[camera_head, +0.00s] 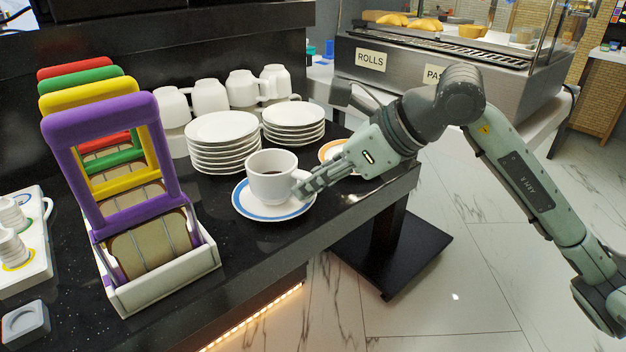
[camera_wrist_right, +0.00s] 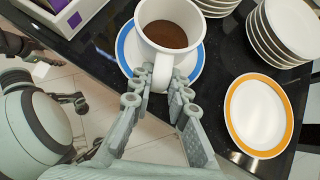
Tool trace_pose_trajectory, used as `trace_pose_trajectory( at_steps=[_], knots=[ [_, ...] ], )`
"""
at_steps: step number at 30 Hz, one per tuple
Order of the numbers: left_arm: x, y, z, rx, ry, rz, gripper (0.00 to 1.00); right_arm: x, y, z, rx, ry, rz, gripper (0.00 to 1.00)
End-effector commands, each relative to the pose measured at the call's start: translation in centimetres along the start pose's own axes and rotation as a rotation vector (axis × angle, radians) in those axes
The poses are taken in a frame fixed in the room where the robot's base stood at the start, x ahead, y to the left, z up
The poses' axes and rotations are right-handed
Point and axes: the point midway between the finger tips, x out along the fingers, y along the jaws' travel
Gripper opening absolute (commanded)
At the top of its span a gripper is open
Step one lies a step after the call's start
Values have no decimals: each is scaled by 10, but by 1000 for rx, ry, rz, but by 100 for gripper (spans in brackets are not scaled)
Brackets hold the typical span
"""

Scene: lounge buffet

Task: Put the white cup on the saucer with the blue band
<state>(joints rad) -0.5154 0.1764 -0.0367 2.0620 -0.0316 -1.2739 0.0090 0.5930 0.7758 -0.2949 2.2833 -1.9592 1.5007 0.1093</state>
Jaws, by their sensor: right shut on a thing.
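The white cup (camera_head: 270,177) holds dark coffee and stands upright over the saucer with the blue band (camera_head: 240,203), near the counter's front edge. The cup appears to rest on the saucer; a small gap cannot be ruled out. My right gripper (camera_head: 308,185) is shut on the cup's handle, to the right of the cup. In the right wrist view the fingers (camera_wrist_right: 160,82) close around the handle of the cup (camera_wrist_right: 170,28), with the blue-banded saucer (camera_wrist_right: 123,47) beneath.
An orange-banded saucer (camera_head: 327,151) lies right of the cup, partly behind my right gripper. Plate stacks (camera_head: 222,146) (camera_head: 293,124) and upturned white cups (camera_head: 209,97) stand behind. A rack with coloured handles (camera_head: 152,269) is at left. Counter (camera_head: 251,243) in front is bare.

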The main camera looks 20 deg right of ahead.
Motion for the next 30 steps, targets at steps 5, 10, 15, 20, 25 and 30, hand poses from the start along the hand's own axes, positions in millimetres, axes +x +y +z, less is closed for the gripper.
trace_pose_trajectory(
  at_steps=[5, 10, 15, 20, 25, 30],
  knots=[
    [0, -1, 2, 2, -8, -4, 43, 2, 0, -2, 0, -1, -1, 0],
    [-7, -2, -4, 4, 5, -6, 43, 2, 0, -2, 0, 1, 0, 31],
    [-7, -3, -4, 4, 7, -7, 43, 2, 0, -2, 1, 1, 0, 37],
    [-7, -3, -4, 4, 6, -7, 43, 1, 0, -2, 1, 1, 0, 37],
    [5, 0, 1, 4, -7, -1, 43, -7, -2, 0, 0, 0, -4, 37],
    [0, 0, -1, 3, -1, -1, 43, -42, -2, 0, 0, 1, -7, 37]
  ],
)
